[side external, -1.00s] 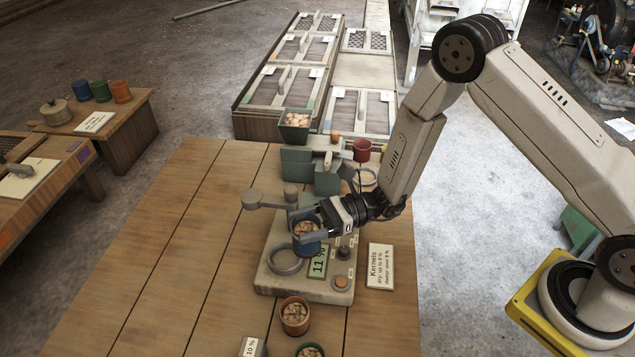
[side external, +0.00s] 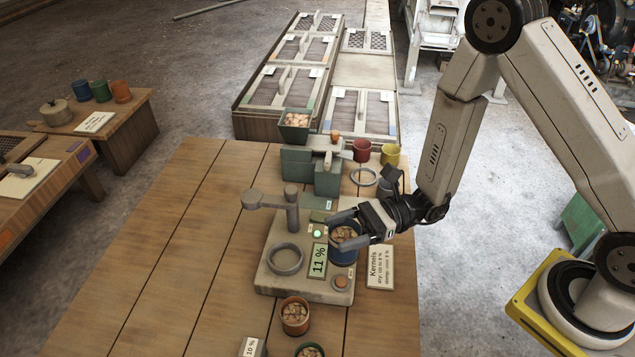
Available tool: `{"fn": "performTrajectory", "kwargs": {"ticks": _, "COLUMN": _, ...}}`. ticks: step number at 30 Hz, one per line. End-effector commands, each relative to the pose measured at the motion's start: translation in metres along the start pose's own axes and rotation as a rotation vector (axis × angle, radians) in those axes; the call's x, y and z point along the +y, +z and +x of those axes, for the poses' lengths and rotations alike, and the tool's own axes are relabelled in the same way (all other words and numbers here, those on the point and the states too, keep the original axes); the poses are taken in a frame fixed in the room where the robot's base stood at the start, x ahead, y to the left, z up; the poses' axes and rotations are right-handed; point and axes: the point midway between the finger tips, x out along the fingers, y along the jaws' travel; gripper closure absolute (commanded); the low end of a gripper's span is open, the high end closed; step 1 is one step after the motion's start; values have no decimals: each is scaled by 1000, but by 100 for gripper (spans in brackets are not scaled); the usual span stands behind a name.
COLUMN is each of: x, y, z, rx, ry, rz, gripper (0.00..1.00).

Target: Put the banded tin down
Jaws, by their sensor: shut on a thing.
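The tin in my gripper, which I take for the banded tin (side external: 342,255), is dark blue and full of brown kernels. My gripper (side external: 352,232) is shut on it, with its fingers around the upper part. The tin is upright in front of the right part of the grey meter (side external: 268,283). I cannot tell whether its bottom touches anything. A band on the tin cannot be made out. The meter has an empty ring (side external: 286,260), a display reading 11 % (side external: 318,261) and a lit green lamp (side external: 317,234).
A brown tin (side external: 295,318) and a green tin (side external: 310,351) of kernels stand in front of the meter. A Kernels card (side external: 379,267) lies to its right. Behind are a pale ring (side external: 363,177), a red cup (side external: 362,150) and a yellow cup (side external: 390,155). The table's left is clear.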

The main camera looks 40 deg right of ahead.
Motion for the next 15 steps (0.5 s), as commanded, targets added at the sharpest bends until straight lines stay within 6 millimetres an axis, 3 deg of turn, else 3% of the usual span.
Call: {"fn": "performTrajectory", "kwargs": {"ticks": 15, "x": -8, "y": 1, "z": -4, "rx": 1, "ry": -33, "rz": -1, "gripper": 100}}
